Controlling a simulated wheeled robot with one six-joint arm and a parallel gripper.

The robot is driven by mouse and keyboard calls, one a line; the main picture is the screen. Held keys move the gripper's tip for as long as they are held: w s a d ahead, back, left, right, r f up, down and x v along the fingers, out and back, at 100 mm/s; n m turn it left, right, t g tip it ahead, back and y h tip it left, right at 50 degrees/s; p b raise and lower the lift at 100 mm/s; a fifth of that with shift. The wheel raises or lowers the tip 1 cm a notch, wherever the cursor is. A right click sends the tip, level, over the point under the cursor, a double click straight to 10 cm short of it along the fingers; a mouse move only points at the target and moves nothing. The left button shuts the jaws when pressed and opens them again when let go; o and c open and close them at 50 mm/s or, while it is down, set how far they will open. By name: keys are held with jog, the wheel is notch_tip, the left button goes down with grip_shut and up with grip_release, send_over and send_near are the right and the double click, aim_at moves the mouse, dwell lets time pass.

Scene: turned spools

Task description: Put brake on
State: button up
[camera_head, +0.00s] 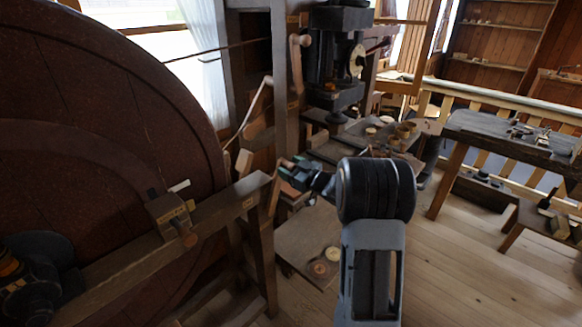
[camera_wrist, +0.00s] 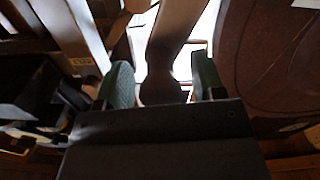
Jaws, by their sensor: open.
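My gripper (camera_head: 290,172) is open, left of centre in the head view, beside the right edge of the big dark red wheel (camera_head: 90,130). In the wrist view my gripper's green-padded fingers (camera_wrist: 163,85) stand apart. A wooden lever (camera_wrist: 172,35) with a rounded dark end appears between them; I cannot tell whether they touch it. In the head view a slim wooden piece (camera_head: 274,196) stands just by the fingertips. I cannot tell which part is the brake.
A wooden beam (camera_head: 105,262) runs in front of the wheel. A post (camera_head: 281,75) with a knobbed lever (camera_head: 296,60) stands behind my gripper. A dark machine (camera_head: 340,60) and a workbench (camera_head: 510,140) are to the right. Plank floor (camera_head: 465,255) is clear at front right.

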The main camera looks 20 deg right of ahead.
jog(key=shift+w, duration=0.1)
jog(key=shift+c, duration=0.3)
grip_shut()
